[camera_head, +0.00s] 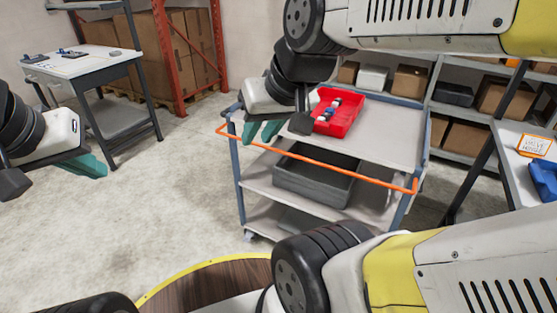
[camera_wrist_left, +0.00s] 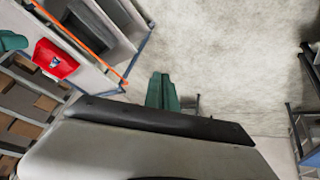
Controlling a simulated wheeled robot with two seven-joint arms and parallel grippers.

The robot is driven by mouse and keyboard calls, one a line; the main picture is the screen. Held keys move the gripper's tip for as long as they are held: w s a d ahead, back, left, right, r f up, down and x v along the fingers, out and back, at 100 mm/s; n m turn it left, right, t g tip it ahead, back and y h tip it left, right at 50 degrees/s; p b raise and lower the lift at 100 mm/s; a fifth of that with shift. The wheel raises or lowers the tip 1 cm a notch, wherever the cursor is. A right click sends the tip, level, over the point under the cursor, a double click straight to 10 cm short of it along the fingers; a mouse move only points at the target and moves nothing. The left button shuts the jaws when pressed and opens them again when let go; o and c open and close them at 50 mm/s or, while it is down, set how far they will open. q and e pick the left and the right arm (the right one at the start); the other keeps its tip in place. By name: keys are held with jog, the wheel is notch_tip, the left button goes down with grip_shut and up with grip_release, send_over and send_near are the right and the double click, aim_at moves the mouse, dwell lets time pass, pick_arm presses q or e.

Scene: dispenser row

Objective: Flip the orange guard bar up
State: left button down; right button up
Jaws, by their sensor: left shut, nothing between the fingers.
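The orange guard bar (camera_head: 318,163) runs across the near side of the grey-blue cart (camera_head: 385,128), sloping across the gap below its top shelf in the head view. In the left wrist view, the bar (camera_wrist_left: 75,38) shows at upper left. My left gripper (camera_head: 88,165) is shut and empty, left of the cart and well apart from the bar. Its teal fingers (camera_wrist_left: 162,92) show in the left wrist view over bare floor. My right gripper (camera_head: 262,132) is near the bar's left end in the head view; I cannot tell whether it touches or is open.
A red bin (camera_head: 350,112) with small items stands on the cart's top shelf, and a grey crate (camera_head: 318,182) on the shelf below. A white table (camera_head: 85,62) stands at back left, another table (camera_head: 510,150) at right. Floor left of the cart is clear.

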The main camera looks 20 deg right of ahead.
pick_arm(q)
jog(key=w+d+f+n+g+h, duration=0.1)
jog(key=w+d+f+g+h, duration=0.4)
jog(key=d, duration=0.8)
jog(key=w+d+f+n+g+h, duration=0.1)
jog(key=w+d+f+g+h, duration=0.35)
jog(key=d, duration=0.75)
jog(key=w+d+f+n+g+h, duration=0.1)
jog(key=w+d+f+g+h, duration=0.45)
jog(key=d, duration=0.75)
jog(key=w+d+f+n+t+h, duration=0.2)
jog(key=f+n+t+h, duration=0.2)
jog(key=f+n, duration=0.1)
jog(key=w+d+f+n+t+h, duration=0.2)
jog(key=d+f+n+t+h, duration=0.15)
jog(key=f, duration=0.25)
notch_tip(320, 180, down, 17)
jog(key=a+n+t+y, duration=0.2)
jog(key=n+t+y, duration=0.4)
jog(key=n+t, duration=0.9)
jog(key=shift+w+a+t, duration=0.15)
jog(key=shift+w+t, duration=0.1)
jog(key=shift+t, duration=1)
